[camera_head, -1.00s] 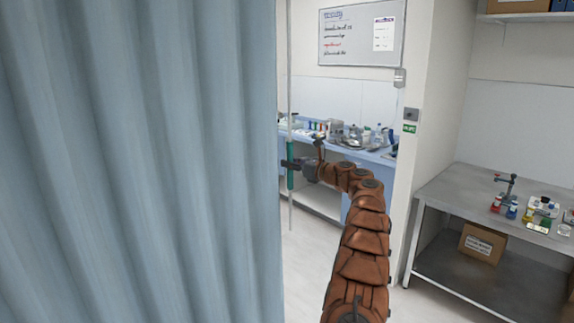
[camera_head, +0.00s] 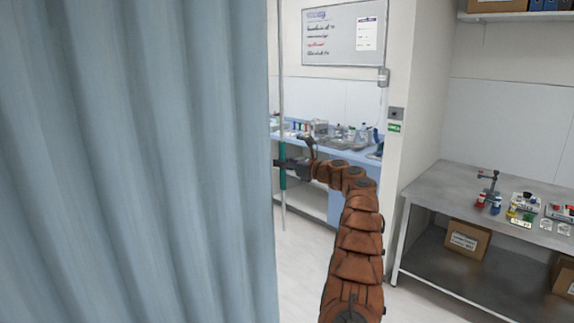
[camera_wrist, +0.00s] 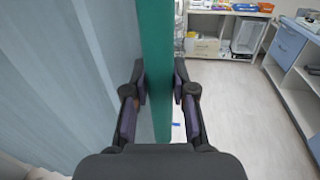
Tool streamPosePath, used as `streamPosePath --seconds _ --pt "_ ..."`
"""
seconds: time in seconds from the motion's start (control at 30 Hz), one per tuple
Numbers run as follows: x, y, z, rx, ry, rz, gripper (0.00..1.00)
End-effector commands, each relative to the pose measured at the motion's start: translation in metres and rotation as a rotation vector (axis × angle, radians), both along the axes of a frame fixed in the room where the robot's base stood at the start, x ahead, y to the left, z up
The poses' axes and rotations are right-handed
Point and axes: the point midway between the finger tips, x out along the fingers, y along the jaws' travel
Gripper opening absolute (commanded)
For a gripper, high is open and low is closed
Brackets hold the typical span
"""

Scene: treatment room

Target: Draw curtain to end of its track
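A pale blue curtain (camera_head: 130,160) hangs in folds and fills the left of the head view. It also fills the left of the wrist view (camera_wrist: 60,70). A thin white pull rod (camera_head: 281,90) hangs upright at the curtain's right edge, with a green grip section (camera_head: 282,180). My gripper (camera_head: 281,164) is at the green grip, with its fingertips partly hidden there. In the wrist view the green grip (camera_wrist: 155,60) stands between my two fingers, which look closed on it. The curtain's track is not in view.
A blue-fronted counter (camera_head: 335,150) with lab items stands behind my gripper. A metal table (camera_head: 440,190) with small coloured bottles is at the right, beyond a white wall end (camera_head: 392,60). Pale floor (camera_head: 305,260) lies open between curtain and table.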

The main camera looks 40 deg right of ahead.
Motion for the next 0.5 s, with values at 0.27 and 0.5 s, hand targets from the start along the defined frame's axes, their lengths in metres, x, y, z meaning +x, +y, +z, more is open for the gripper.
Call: streamPosePath --seconds 0.27,0.5 --pt "-0.0004 -0.0001 0.0045 -0.002 -0.005 0.001 0.51" --pt "-0.0006 -0.0005 0.0029 -0.002 -0.004 0.000 0.51"
